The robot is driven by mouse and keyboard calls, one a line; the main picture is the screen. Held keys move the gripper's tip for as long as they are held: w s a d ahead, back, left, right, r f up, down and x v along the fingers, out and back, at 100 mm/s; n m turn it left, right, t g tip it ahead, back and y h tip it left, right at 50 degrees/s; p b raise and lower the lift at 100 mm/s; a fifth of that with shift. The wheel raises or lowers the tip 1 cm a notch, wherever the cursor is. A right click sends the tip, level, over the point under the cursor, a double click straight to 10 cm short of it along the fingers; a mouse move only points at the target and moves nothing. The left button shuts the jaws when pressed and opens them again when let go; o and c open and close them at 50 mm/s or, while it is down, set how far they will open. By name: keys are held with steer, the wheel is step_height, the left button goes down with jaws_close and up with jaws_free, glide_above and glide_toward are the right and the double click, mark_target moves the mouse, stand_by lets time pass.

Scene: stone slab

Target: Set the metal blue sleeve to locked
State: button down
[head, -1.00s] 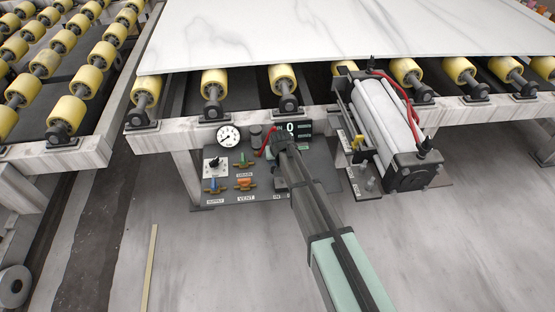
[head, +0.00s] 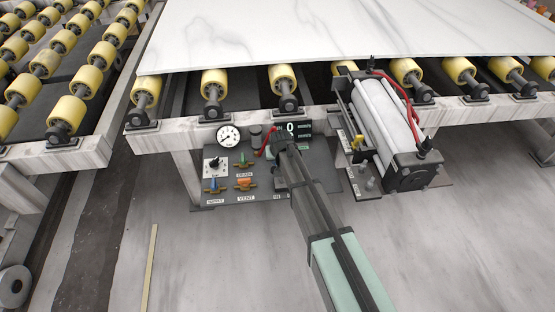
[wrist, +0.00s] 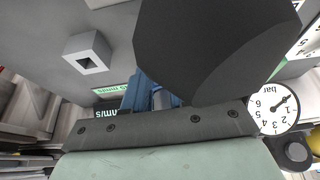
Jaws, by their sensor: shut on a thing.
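In the head view my gripper (head: 281,148) reaches down to the grey control panel (head: 226,170), just below the small black display, and its jaws are hard to make out. In the wrist view a small metal cylinder with a blue band (wrist: 164,98) shows beside a ribbed blue part (wrist: 140,92). It looks like the metal blue sleeve, and my gripper (wrist: 155,104) is shut on it. A big dark shape covers much of this view and hides part of the sleeve. I cannot tell whether the sleeve stands locked.
A round gauge (head: 229,136) sits on the panel, left of a display (head: 297,128). Blue (head: 213,185), orange (head: 245,183) and green (head: 243,163) handles lie left of my gripper. A red hose (head: 268,144) is close by. A cylinder unit (head: 388,128) stands right; rollers and a slab (head: 330,35) lie behind.

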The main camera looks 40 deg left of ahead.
steer(key=shift+r, duration=1.35)
steer(key=c, duration=0.9)
jaws_free()
steer(key=v, duration=1.3)
steer(key=shift+s+d+r, duration=0.15)
steer(key=shift+r, duration=0.2)
